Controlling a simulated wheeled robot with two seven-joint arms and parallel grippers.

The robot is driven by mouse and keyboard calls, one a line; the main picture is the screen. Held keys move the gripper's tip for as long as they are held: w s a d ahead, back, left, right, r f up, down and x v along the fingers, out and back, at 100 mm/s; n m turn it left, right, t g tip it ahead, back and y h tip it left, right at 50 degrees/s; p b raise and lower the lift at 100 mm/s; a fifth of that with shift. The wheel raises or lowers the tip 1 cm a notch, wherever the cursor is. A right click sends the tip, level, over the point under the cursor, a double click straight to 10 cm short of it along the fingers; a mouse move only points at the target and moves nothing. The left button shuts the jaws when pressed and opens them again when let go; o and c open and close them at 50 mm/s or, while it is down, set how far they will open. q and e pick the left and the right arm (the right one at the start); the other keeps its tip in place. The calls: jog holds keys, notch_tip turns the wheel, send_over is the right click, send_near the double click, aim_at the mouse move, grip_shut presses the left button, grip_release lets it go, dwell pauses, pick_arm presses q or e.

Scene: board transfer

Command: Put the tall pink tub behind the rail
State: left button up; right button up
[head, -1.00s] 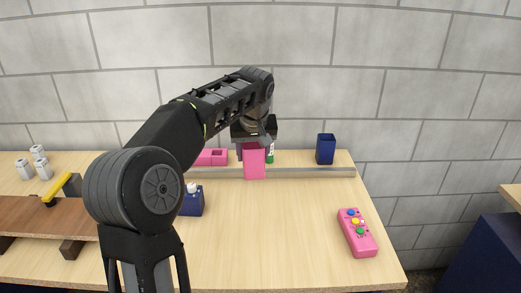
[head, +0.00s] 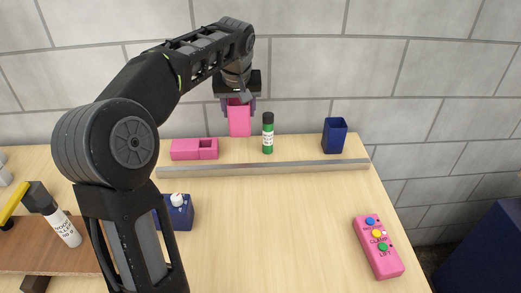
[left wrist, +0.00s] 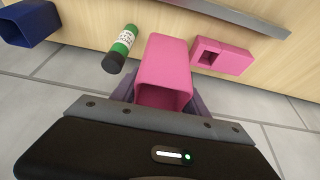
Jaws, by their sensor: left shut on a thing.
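The tall pink tub (head: 239,121) is upright in my left gripper (head: 238,99), whose jaws are shut on its upper part. In the head view its lower end shows at the back edge of the table, beyond the metal rail (head: 265,169). It looks raised, though I cannot tell how far its base is from the table top. In the left wrist view the tub (left wrist: 163,70) shows its open mouth towards my gripper (left wrist: 160,105). My right gripper is not in view.
Behind the rail stand a low pink box (head: 194,149), a green-and-white bottle (head: 268,133) and a dark blue cup (head: 334,136). In front are a blue box with a white knob (head: 178,211) and a pink control box (head: 379,246). The front middle table is clear.

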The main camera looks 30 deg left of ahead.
aim_at(240, 128)
pick_arm(q)
jog(key=shift+f, duration=3.15)
jog(key=shift+f, duration=0.1)
jog(key=shift+f, duration=1.8)
jog(key=shift+f, duration=0.2)
jog(key=o, duration=1.3)
jog(key=shift+o, duration=0.2)
jog(key=shift+r, duration=0.1)
